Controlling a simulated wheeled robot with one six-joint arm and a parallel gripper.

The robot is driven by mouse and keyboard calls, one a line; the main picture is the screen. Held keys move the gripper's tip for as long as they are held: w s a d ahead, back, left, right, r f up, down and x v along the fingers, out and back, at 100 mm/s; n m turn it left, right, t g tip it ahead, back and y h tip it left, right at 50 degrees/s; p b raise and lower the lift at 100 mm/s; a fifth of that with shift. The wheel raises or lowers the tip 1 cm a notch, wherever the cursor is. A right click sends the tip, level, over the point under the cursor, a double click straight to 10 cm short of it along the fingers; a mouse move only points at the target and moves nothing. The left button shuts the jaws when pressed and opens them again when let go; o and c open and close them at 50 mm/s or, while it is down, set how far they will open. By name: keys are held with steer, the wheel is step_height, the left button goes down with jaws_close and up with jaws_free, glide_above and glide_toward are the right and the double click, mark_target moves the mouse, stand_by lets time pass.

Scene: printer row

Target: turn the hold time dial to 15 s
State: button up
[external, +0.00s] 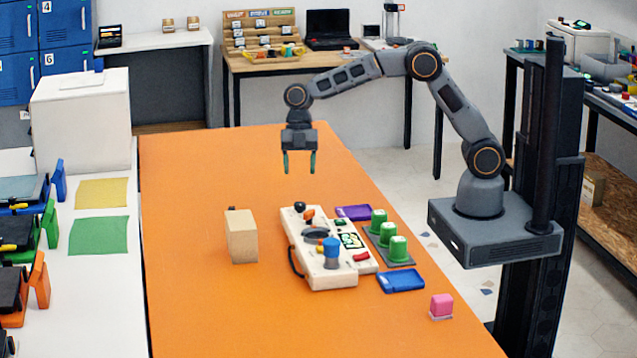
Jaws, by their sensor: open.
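A cream control panel (326,277) lies on the orange table. It carries a blue knob (331,250), a dark round part (315,233), a small green-lit display (351,241), a red part (361,257) and an orange-and-black part near its far end. I cannot tell which of these is the hold time dial, and no dial marks or settings are readable at this size. My gripper (299,163) points down, open and empty, in the air above the table and well above the panel's far end. It touches nothing.
A tan box (241,237) stands left of the panel. Green cylinders (398,247) on a dark tray, a purple tray (354,212), a blue tray (401,281) and a pink block (441,306) lie to its right. The orange table's far part (220,160) is clear.

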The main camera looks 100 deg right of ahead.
mark_target(300, 203)
steer(key=x, duration=0.8)
steer(key=shift+f, duration=0.3)
steer(key=shift+c, duration=0.2)
steer(key=c, duration=0.9)
